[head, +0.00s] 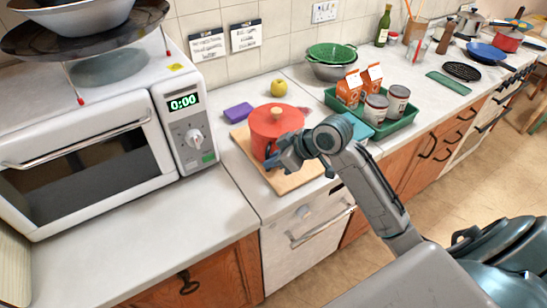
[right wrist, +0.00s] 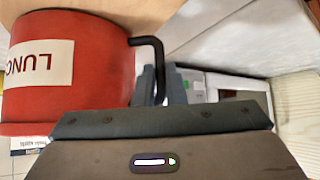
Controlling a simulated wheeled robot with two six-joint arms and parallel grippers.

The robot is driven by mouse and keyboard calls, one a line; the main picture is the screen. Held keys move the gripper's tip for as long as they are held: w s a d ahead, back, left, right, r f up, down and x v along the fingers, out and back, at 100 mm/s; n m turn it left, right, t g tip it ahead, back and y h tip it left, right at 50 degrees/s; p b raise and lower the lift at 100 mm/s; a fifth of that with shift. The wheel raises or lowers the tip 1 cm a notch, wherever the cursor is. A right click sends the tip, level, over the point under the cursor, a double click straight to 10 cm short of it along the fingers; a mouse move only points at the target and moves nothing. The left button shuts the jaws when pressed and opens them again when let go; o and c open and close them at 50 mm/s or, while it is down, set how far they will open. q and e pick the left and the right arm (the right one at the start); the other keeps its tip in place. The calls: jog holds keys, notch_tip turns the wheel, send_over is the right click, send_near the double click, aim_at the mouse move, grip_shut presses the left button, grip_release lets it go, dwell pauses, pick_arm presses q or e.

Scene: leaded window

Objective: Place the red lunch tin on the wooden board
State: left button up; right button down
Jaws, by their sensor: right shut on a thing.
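The red lunch tin (head: 268,124) is upright over the wooden board (head: 290,181) on the counter. In the right wrist view the tin (right wrist: 70,105) appears upside down, with a cream label and a black side handle (right wrist: 160,60). Its base meets the pale wood at the top of that view; I cannot tell whether it rests fully or hovers slightly. My right gripper (head: 276,160) is at the tin's near side, shut on the handle, with its fingers (right wrist: 160,85) around it. My left gripper is not in view.
A purple sponge (head: 238,112) and a yellow apple (head: 279,87) lie behind the tin. A green tray (head: 395,127) with cartons and cans stands to the right. A white microwave (head: 90,145) stands to the left. The front left counter is clear.

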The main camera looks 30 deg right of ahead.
jog(key=shift+f, duration=0.1)
jog(key=c, duration=1.5)
grip_release()
jog(key=b+v, duration=0.1)
jog(key=v, duration=1.1)
jog(key=shift+b, duration=0.3)
jog(key=shift+a, duration=0.1)
